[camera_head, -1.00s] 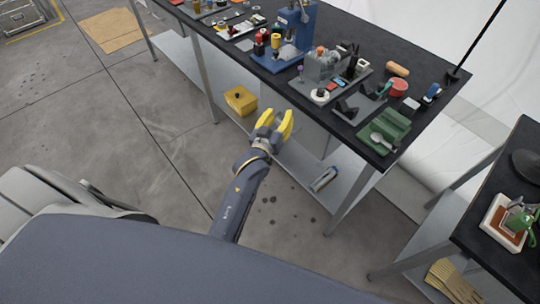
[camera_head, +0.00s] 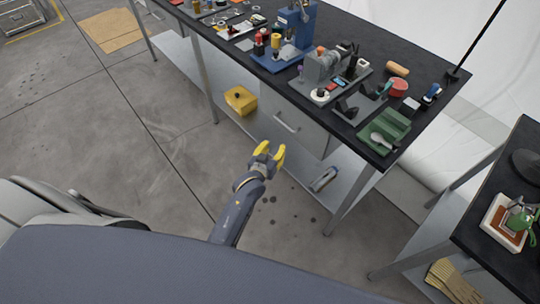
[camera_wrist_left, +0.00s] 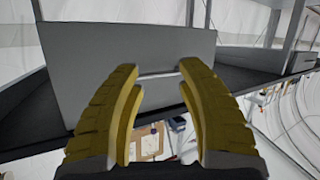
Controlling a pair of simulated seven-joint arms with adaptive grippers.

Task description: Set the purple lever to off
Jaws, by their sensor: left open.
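My left gripper (camera_head: 268,150) has yellow fingers and is in front of the workbench, lower than the black benchtop. It is open and empty, also in the left wrist view (camera_wrist_left: 159,67), where the fingers stand apart before a grey panel. On the bench a grey machine (camera_head: 322,66) has a tiny purple spot at its left side, too small to tell whether it is the purple lever or how it is set. No lever shows clearly in the left wrist view. My right gripper is out of view.
The black benchtop (camera_head: 425,75) is crowded with a blue press (camera_head: 299,22), a green tray (camera_head: 386,133) and small parts. Below it are a grey drawer unit (camera_head: 305,128) and a yellow box (camera_head: 240,100) on the lower shelf. A second table (camera_head: 500,160) stands at right. The floor in front is clear.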

